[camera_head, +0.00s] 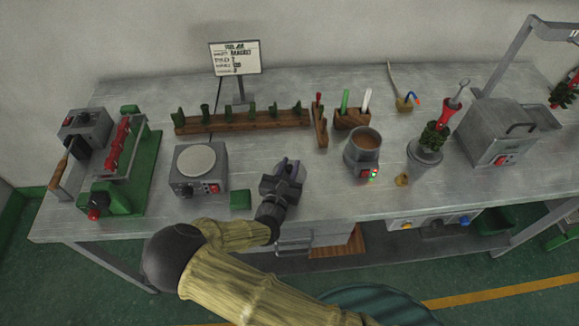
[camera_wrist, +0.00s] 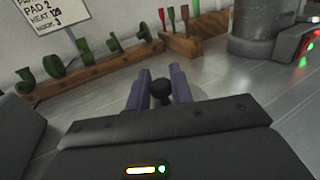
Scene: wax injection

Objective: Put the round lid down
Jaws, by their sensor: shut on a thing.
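My gripper (camera_head: 287,172) is over the front middle of the grey workbench (camera_head: 310,195), between the round-topped hot plate and the wax pot. In the wrist view my gripper (camera_wrist: 158,75) has its two purple fingers closed on the dark knob of the round lid (camera_wrist: 161,90). The lid's grey disc is hard to tell from the bench, so I cannot tell whether it touches the top. In the head view the gripper hides the lid. The wax pot (camera_head: 364,152) stands uncovered to the right, with brown wax inside and a green light on its front.
The hot plate (camera_head: 196,163) and a small green block (camera_head: 240,200) are to the left. A wooden rack (camera_head: 245,120) with green pieces and a sign (camera_head: 235,58) stand behind. A holder (camera_head: 352,118) is behind the pot. Bare bench lies between the gripper and the pot.

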